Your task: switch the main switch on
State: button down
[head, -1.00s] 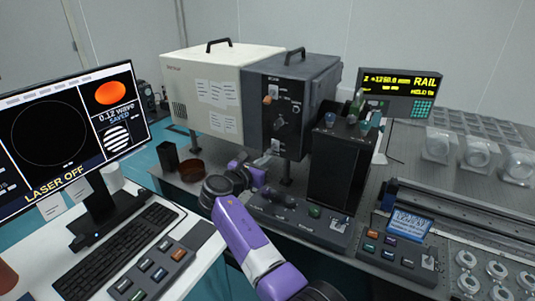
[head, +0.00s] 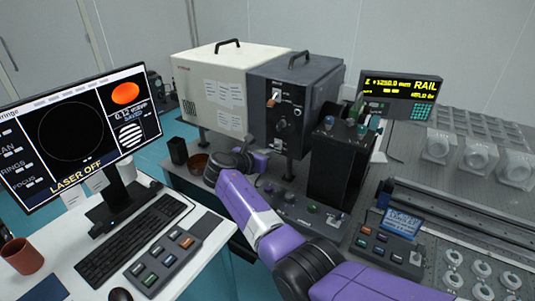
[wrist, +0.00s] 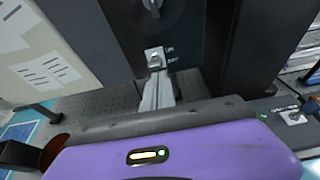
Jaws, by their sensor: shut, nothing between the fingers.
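The dark grey box (head: 285,108) on the optical table carries several controls on its front. An orange-tipped switch (head: 272,99) is near the top, with a dark knob (head: 283,124) below it. A small toggle on a metal plate (head: 277,144) is low on the front. This toggle plate also shows in the wrist view (wrist: 155,57), with small labels at its right; I cannot read which control is the main one. My gripper (wrist: 157,88) is shut and empty, its fingertips just below the toggle plate in that view. I cannot tell whether they touch it.
A black upright housing (head: 338,165) stands close at the right of the dark box. The monitor (head: 80,135) reads LASER OFF. A control box (head: 388,245) sits at the right.

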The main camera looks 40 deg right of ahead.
jog(key=shift+r+p, duration=0.4)
jog(key=shift+r, duration=0.15)
jog(key=shift+w+r, duration=0.1)
notch_tip(320, 180, down, 5)
jog(key=s+a, duration=0.1)
jog(key=a, duration=0.1)
jog(key=s+a+r, duration=0.2)
jog(key=a+r, duration=0.4)
jog(key=r, duration=0.2)
jog(key=shift+r, duration=0.15)
